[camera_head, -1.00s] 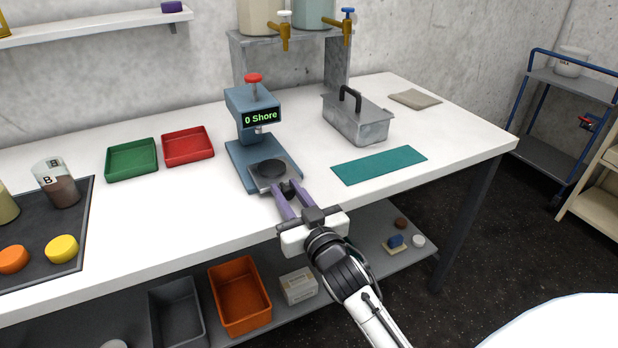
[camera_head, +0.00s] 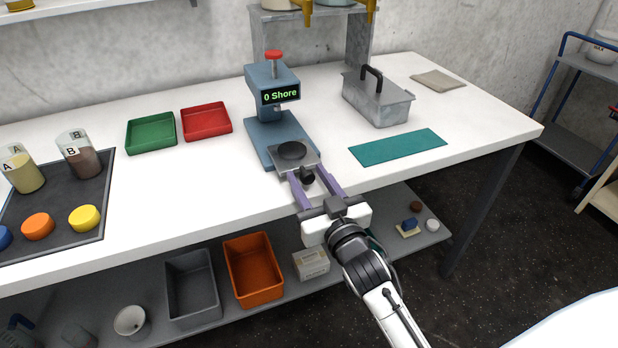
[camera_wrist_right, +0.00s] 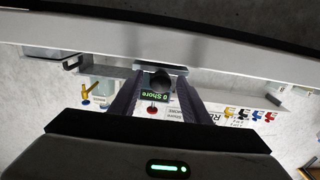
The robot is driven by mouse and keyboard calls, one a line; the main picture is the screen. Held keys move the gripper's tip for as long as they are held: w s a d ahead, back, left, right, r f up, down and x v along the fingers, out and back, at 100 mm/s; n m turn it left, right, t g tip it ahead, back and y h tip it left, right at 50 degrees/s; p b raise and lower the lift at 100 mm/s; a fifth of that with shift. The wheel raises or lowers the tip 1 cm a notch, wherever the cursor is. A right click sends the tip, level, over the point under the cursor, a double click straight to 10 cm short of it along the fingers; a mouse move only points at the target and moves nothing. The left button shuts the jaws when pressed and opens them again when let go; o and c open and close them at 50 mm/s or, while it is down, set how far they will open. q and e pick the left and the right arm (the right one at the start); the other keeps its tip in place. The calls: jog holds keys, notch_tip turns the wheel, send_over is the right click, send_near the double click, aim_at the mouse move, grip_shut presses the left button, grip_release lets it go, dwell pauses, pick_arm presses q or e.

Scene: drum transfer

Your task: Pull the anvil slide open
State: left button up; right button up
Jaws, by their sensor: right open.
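The blue hardness tester (camera_head: 272,98) stands on the white bench, its display reading "0 Shore". Its anvil slide (camera_head: 310,158), a grey plate bearing a black disc (camera_head: 291,150), lies at the front of the tester's base. A dark knob (camera_head: 307,179) projects from the slide's front edge. My right gripper (camera_head: 306,173) is open, with one purple finger on each side of the knob. In the right wrist view the dark knob (camera_wrist_right: 160,80) shows between the two fingers. I cannot tell whether they touch it. My left gripper is not in view.
A teal mat (camera_head: 398,147) and a lidded metal box (camera_head: 378,100) lie right of the tester. Red (camera_head: 206,121) and green (camera_head: 151,133) trays stand to its left. The bench's front edge runs below my right gripper, above a lower shelf with bins.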

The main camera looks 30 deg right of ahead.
jog(key=s, duration=0.7)
jog(key=shift+s+a, duration=0.15)
jog(key=shift+a, duration=0.15)
jog(key=shift+f, duration=0.15)
jog(key=s+a+f+n+g+y, duration=0.1)
jog(key=s+a+f+g, duration=0.1)
jog(key=s+f, duration=0.4)
jog(key=s+a+f+n+g+y, duration=0.1)
jog(key=s+a+f+g, duration=0.2)
jog(key=s+f, duration=0.4)
jog(key=s+a+f+g+y, duration=0.1)
jog(key=s+f+g, duration=0.3)
jog(key=f, duration=1)
jog(key=s+a, duration=0.1)
jog(key=s, duration=0.1)
jog(key=shift+s+a+f+n+g+y, duration=0.2)
jog(key=shift+s+n+g+y, duration=0.1)
jog(key=shift+s+n, duration=0.1)
